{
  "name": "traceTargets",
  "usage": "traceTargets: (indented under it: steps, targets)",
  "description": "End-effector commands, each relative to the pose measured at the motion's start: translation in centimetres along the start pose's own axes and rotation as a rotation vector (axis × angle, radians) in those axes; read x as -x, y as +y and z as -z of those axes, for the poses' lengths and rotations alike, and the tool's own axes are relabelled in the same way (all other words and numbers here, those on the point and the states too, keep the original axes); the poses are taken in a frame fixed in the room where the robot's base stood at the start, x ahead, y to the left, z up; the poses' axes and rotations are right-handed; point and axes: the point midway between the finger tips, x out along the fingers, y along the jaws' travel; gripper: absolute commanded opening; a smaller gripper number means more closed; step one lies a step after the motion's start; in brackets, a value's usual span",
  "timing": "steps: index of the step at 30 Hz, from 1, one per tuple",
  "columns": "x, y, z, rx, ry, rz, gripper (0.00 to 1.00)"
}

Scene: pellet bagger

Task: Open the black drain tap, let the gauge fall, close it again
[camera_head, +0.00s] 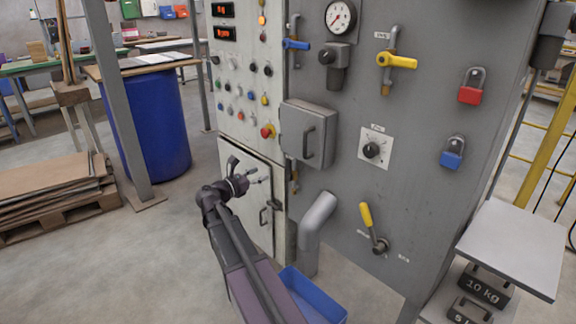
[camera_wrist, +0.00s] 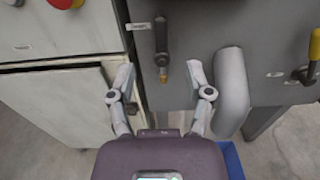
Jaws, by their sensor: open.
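The black drain tap (camera_head: 289,169) is on the lower left of the grey panel, below a grey box with a handle. In the wrist view the tap's black lever (camera_wrist: 161,40) points up and down, in line with the brass spout (camera_wrist: 163,74) under it. A small label stands left of the lever. The round gauge (camera_head: 341,17) is at the top of the panel; its red needle is too small to read. My gripper (camera_head: 259,175) is open and empty, left of the tap in the head view. In the wrist view its fingers (camera_wrist: 160,82) are spread below the lever, apart from it.
A thick grey pipe (camera_wrist: 232,88) runs down just right of the tap, above a blue bin (camera_head: 312,298). A white cabinet door (camera_wrist: 55,105) is close on the left. Blue (camera_head: 296,44) and yellow (camera_head: 398,61) taps and a yellow lever (camera_head: 367,217) are elsewhere on the panel.

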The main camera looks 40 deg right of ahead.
Motion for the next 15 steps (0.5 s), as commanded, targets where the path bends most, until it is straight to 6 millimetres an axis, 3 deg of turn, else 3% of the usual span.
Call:
traceTargets:
  steps: [15]
  targets:
    - [-0.81,-0.06,-0.02,-0.002,0.002,0.003,0.66]
